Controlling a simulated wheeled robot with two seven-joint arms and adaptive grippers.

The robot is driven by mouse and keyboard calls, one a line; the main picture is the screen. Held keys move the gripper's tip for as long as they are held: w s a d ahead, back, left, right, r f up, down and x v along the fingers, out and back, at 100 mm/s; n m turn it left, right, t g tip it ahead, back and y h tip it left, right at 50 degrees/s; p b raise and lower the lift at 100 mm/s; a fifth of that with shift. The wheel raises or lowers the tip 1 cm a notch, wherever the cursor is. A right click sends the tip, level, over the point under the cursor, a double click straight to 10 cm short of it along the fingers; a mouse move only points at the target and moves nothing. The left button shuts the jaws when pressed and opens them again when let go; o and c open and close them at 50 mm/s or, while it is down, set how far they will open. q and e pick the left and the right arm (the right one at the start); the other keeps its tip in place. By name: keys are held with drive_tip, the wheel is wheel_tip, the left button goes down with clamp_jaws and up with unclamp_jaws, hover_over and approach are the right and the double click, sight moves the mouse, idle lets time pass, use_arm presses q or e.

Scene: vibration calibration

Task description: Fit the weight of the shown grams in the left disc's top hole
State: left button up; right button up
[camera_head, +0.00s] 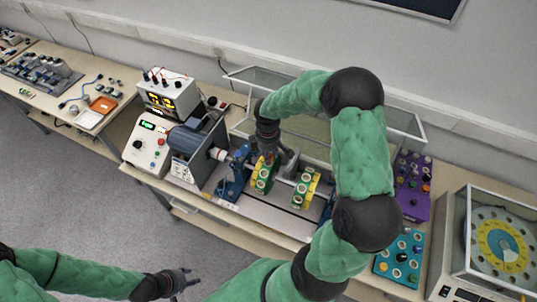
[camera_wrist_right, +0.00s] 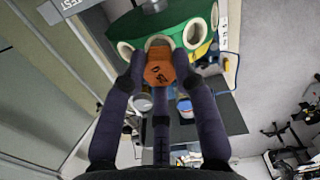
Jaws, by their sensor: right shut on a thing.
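My right gripper (camera_head: 270,152) is at the top of the left disc (camera_head: 263,178), a green and yellow disc on the shaft of the rig. In the right wrist view, my right gripper (camera_wrist_right: 157,75) is shut on an orange hexagonal weight (camera_wrist_right: 159,70) with a dark mark on its face. The weight lines up with a pale-rimmed hole of the green disc (camera_wrist_right: 175,18); how deep it sits I cannot tell. The right disc (camera_head: 305,189) stands apart on the same shaft. My left gripper (camera_head: 182,282) is empty and open, low over the floor, away from the bench.
A white box with a lit yellow display (camera_head: 160,103) stands left of the rig; its digits are too small to read surely. A blue motor (camera_head: 190,140) is beside it. A clear guard (camera_head: 250,78) stands behind. Purple (camera_head: 412,185) and teal (camera_head: 400,257) trays with round pieces lie right.

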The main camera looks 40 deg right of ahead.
drive_tip(key=shift+f+b, duration=0.7)
drive_tip(key=shift+f, duration=0.2)
idle(0.9)
drive_tip(key=o, duration=1)
wheel_tip(320, 180, up, 12)
drive_tip(key=shift+a+f, duration=0.1)
idle(0.4)
